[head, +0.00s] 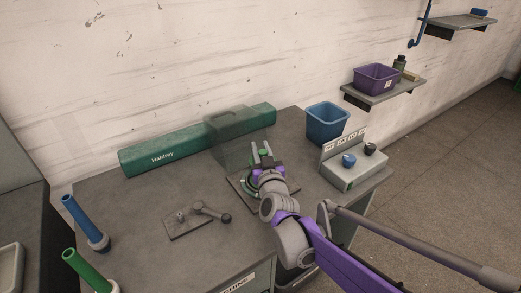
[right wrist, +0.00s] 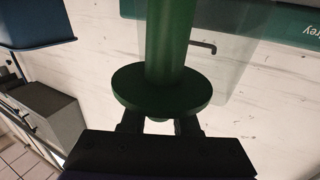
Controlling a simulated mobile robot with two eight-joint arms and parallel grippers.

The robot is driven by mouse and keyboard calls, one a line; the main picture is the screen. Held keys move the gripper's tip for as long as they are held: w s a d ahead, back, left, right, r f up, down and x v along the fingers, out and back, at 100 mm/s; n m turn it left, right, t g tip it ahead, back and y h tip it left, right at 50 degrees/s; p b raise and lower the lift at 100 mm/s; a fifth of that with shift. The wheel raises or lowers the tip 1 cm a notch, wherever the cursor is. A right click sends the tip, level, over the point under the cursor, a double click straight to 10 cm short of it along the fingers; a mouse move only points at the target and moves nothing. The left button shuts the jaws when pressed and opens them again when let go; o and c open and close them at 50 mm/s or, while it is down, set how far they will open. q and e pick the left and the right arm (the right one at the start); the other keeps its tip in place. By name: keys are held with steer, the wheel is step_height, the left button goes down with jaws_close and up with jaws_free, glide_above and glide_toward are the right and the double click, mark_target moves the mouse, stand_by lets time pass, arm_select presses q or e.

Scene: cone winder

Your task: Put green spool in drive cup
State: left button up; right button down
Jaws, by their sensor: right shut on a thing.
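A green spool (right wrist: 169,55) with a wide round flange fills the middle of the right wrist view. My right gripper (right wrist: 160,125) is shut on its short end just below the flange. In the head view my right gripper (head: 262,155) is over the bench, in front of the see-through guard, and little of the spool shows between its fingers. A flat plate (head: 285,198) lies beneath it, mostly covered by my arm. I cannot make out the drive cup or whether the spool touches anything. My left gripper is not in view.
A see-through guard (head: 230,125) and a long green housing (head: 165,152) stand behind. A lever plate (head: 188,225) lies left of my arm. Blue (head: 80,215) and green (head: 85,268) tubes stand front left. A blue bin (head: 327,120) and a switch box (head: 350,176) are right.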

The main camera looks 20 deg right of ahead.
steer(key=shift+f, duration=0.15)
steer(key=c, duration=0.7)
jaws_free()
steer(key=shift+o, duration=0.2)
steer(key=shift+s+r, duration=0.1)
steer(key=shift+r, duration=0.15)
steer(key=p+v, duration=0.1)
steer(key=v, duration=1.1)
steer(key=shift+f, duration=0.1)
